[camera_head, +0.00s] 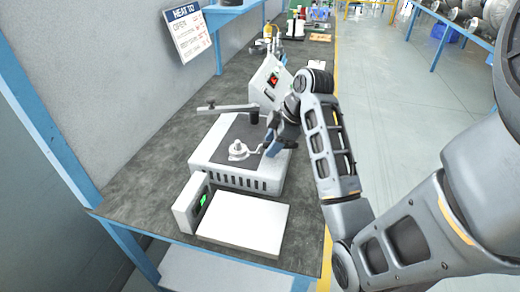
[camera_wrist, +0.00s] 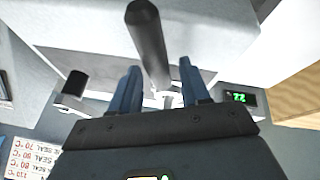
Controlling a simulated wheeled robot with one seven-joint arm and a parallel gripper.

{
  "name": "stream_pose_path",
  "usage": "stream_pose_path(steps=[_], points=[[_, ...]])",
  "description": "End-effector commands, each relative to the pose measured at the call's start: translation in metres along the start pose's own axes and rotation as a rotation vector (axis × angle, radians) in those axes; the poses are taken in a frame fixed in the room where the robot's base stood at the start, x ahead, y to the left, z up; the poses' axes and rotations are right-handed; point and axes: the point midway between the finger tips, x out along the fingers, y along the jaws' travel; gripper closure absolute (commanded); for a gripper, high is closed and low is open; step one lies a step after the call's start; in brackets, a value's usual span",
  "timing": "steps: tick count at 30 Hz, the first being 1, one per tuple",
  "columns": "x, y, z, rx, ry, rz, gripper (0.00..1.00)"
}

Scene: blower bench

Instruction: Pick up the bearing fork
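A small pale, ring-shaped piece with a raised middle (camera_head: 238,150), which looks like the bearing fork, rests on the dark top plate of a white, slotted unit (camera_head: 230,178). My gripper (camera_head: 274,148) is just to its right, low over the plate. In the wrist view my two blue fingers (camera_wrist: 160,88) are spread apart. Part of a pale piece (camera_wrist: 172,98) shows between and beyond them, partly hidden. A dark round-ended rod (camera_wrist: 148,40) reaches down between the fingers; I cannot tell whether it belongs to the fork or whether the fingers touch it.
A grey arm (camera_head: 225,108) with a black cylinder (camera_head: 254,118) hangs over the unit's back. A white scale (camera_head: 243,222) with a green display sits in front. The bench's left side is clear.

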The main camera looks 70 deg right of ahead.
Motion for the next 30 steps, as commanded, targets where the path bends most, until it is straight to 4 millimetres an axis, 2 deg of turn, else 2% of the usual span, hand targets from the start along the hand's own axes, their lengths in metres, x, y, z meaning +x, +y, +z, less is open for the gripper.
stream_pose_path(steps=[2, 14, 30], points=[[-0.0001, 0.0000, -0.0001, 0.000, 0.000, 0.000, 0.62], [-0.0001, -0.0001, -0.0001, 0.000, 0.000, 0.000, 1.00], [-0.0047, 0.0012, -0.0025, -0.003, 0.001, 0.001, 1.00]])
